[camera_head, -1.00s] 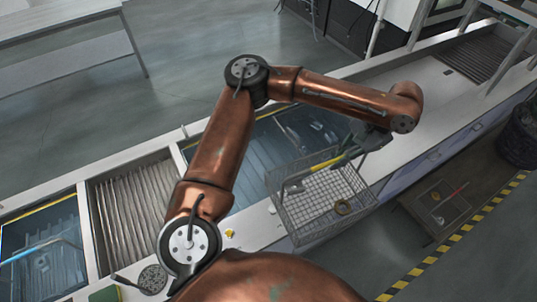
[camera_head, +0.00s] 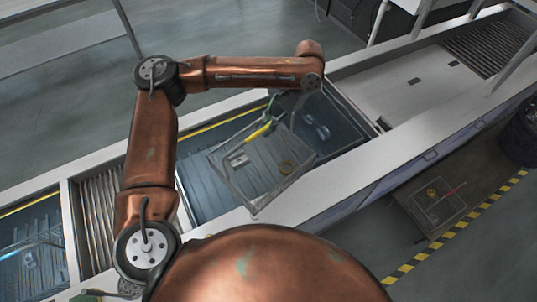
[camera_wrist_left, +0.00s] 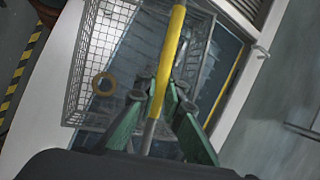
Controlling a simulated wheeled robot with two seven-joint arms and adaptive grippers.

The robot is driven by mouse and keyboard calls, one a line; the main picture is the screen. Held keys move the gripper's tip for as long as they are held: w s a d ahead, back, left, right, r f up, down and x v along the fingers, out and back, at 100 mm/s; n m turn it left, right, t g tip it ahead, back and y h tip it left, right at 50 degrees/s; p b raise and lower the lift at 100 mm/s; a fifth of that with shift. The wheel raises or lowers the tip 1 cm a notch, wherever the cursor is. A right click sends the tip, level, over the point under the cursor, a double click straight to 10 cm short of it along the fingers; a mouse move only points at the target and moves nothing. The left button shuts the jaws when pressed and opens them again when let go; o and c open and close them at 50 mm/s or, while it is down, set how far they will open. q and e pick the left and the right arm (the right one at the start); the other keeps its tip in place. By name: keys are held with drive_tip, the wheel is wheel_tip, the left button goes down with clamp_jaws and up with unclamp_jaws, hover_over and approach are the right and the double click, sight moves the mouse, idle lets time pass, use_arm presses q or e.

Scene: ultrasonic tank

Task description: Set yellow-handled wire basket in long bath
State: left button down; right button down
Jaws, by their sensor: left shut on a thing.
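The wire basket (camera_head: 240,185) has a yellow handle (camera_head: 258,132) and is over the long bath (camera_head: 196,182). Its near corner overlaps the bath's front rim in the head view; I cannot tell its exact height over the water. A brass ring (camera_head: 287,167) and a small metal part (camera_head: 238,160) lie inside. My left gripper (camera_head: 274,108) is at the basket's far side, shut on the handle. In the left wrist view, its green fingers (camera_wrist_left: 160,95) are around the handle (camera_wrist_left: 172,48), with the basket mesh (camera_wrist_left: 88,50) beyond. My right gripper is not in view.
Dark round-ended items (camera_head: 318,127) show in the bath's right part. A ribbed drainer (camera_head: 100,215) and another blue bath (camera_head: 35,250) lie to the left. The white counter (camera_head: 405,95) at right is mostly clear. A striped floor line (camera_head: 455,232) runs at lower right.

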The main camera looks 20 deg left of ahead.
use_arm(q)
drive_tip(key=s+a+f+m+t+p, duration=0.1)
drive_tip(key=s+a+f+m+p, duration=0.25)
drive_tip(key=a+f+p, duration=1.05)
drive_tip(key=w+b+x, duration=0.2)
drive_tip(key=x, duration=0.9)
drive_tip(key=shift+f+n+y+b, duration=0.3)
drive_tip(key=shift+f+n+b, duration=0.1)
drive_tip(key=shift+f+n, duration=0.1)
drive_tip(key=c, duration=2.5)
unclamp_jaws()
drive_tip(key=shift+s, duration=0.1)
drive_tip(key=o, duration=0.5)
drive_tip(key=shift+d, duration=0.1)
drive_tip(key=shift+c, duration=0.2)
